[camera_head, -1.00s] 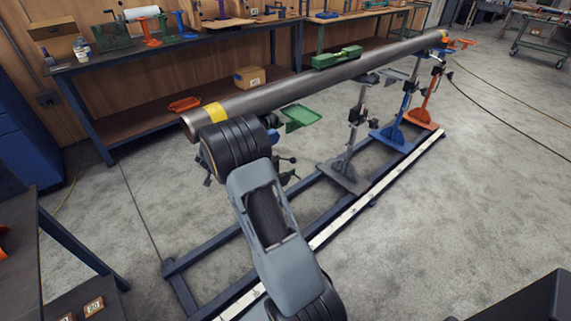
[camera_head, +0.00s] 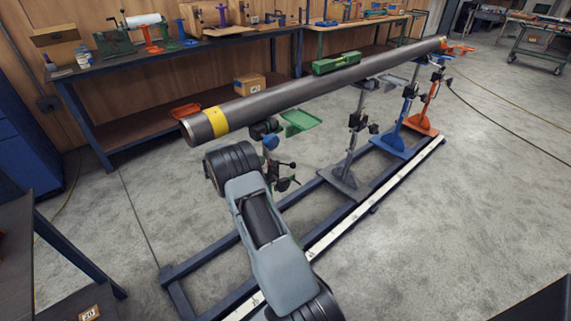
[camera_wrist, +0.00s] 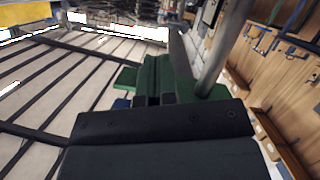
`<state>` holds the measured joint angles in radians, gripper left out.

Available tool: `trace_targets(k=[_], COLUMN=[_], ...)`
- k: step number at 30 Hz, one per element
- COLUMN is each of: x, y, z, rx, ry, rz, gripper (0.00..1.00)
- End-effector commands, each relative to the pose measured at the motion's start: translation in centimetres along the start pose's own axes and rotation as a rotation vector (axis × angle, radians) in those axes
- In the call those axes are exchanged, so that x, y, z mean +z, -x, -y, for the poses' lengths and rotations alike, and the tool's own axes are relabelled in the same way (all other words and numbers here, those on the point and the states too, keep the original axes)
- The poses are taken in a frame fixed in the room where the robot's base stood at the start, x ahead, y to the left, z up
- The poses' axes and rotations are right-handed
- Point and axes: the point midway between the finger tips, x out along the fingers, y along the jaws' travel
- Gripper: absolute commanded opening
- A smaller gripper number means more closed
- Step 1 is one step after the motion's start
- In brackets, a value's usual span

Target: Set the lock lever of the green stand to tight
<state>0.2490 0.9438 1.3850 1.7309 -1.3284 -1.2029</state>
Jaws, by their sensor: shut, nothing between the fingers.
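The green stand shows its green tray-like top (camera_head: 302,122) beside the near part of the pipe in the head view. Its lower body is mostly hidden behind my arm. Dark knobs and a lever-like handle (camera_head: 285,183) show just right of my arm; I cannot tell whether this is the lock lever or how it is set. In the wrist view, green metal (camera_wrist: 152,75) is close beyond my gripper (camera_wrist: 153,99). My gripper is shut and empty; its fingertips are hard to make out, and contact with the stand cannot be told. In the head view my arm hides it.
The long steel pipe (camera_head: 290,96), with a yellow band, runs above the stands and carries a green box-like tool (camera_head: 337,64). Grey (camera_head: 348,160), blue (camera_head: 400,130) and orange (camera_head: 424,115) stands follow along the floor rail (camera_head: 335,220). A workbench (camera_head: 110,67) stands behind.

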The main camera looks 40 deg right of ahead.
Motion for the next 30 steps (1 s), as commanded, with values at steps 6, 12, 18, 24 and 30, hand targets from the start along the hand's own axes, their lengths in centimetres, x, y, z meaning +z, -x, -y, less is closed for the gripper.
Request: trace_targets(k=[6,12,18,24,30], x=[0.0,0.1,0.1,0.8,2.2], y=[-0.9,-4.0,-7.9,-10.8,-12.2], z=[0.0,0.0,0.0,0.1,0.1], rx=[0.000,0.001,0.001,-0.001,-0.002], ry=[-0.001,-0.001,-0.002,0.002,0.000], rz=[0.000,0.001,0.001,0.001,0.001], gripper=[0.00,0.00,0.00,0.00,0.00])
